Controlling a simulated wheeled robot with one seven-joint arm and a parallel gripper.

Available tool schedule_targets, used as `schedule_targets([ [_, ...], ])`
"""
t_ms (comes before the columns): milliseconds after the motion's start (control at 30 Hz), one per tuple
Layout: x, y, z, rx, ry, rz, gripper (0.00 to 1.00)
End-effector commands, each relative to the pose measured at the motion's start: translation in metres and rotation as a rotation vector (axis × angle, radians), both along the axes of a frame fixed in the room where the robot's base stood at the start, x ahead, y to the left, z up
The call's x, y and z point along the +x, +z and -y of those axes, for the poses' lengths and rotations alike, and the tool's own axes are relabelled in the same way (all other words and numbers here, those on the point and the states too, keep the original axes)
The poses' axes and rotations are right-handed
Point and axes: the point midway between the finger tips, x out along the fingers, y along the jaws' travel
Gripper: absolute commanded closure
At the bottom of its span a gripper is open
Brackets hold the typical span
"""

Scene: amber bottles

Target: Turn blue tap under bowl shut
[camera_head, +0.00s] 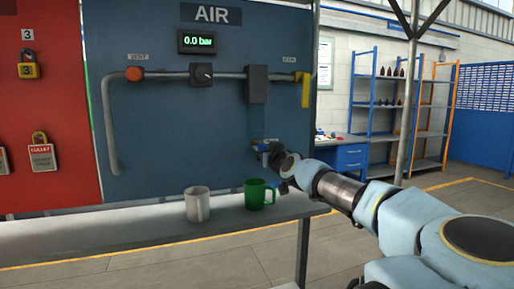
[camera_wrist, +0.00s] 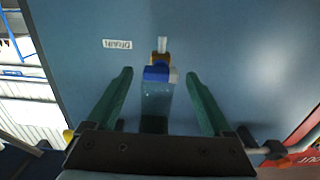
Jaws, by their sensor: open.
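The blue tap (camera_wrist: 157,73) sits by a small brass fitting at the end of the clear bowl (camera_wrist: 157,98), on the blue panel. In the head view the bowl (camera_head: 256,125) hangs below a dark block, with the blue tap (camera_head: 260,147) at its lower end, partly hidden by my gripper (camera_head: 270,148). In the wrist view my gripper (camera_wrist: 158,73) is open, its two green fingers on either side of the tap and bowl with gaps. I see no contact; the depth between fingertips and tap is unclear.
A grey mug (camera_head: 197,204) and a green mug (camera_head: 254,195) stand on the shelf (camera_head: 130,237) below. The display (camera_head: 197,42) reads 0.0 bar.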

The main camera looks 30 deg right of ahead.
Motion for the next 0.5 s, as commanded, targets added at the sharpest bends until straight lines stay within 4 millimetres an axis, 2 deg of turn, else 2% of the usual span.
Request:
schedule_targets([
  [300, -0.001, -0.0002, 0.0003, 0.0, 0.0, 0.0, 0.15],
  [500, -0.0009, -0.0001, 0.0002, 0.0, 0.0, 0.0, 0.38],
])
